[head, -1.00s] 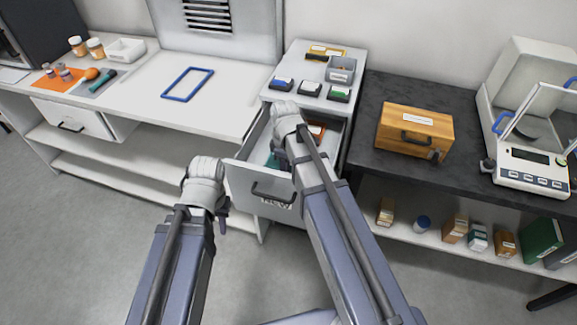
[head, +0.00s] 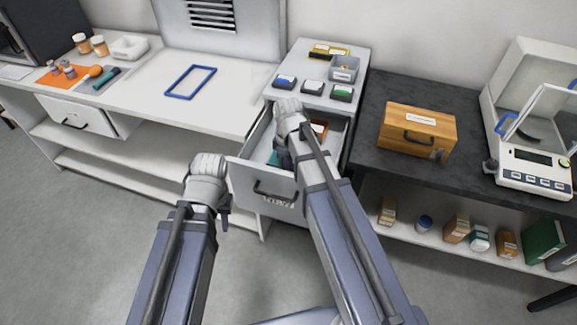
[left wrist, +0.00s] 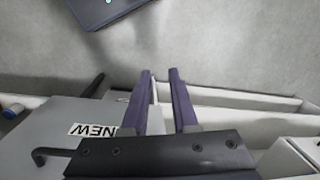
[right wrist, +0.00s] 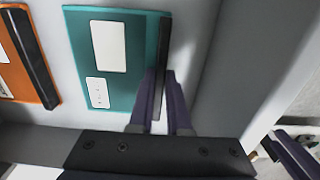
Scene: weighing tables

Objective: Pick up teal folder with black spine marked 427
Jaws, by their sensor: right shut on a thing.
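The teal folder (right wrist: 140,45) with a black spine (right wrist: 163,50) lies in the open drawer (head: 255,175), two white labels on its face. I cannot read a number on it. A bit of it shows in the head view (head: 273,158). My right gripper (right wrist: 162,78) reaches into the drawer and is shut on the folder at its spine. In the head view my right wrist hides most of the folder. My left gripper (left wrist: 161,76) is open and empty, its fingers apart, to the left of the drawer front.
An orange folder (right wrist: 22,60) lies beside the teal one in the drawer. Drawer walls stand close around the right gripper. A wooden box (head: 417,130) and a balance (head: 535,165) stand on the dark table at right. Floor at left is clear.

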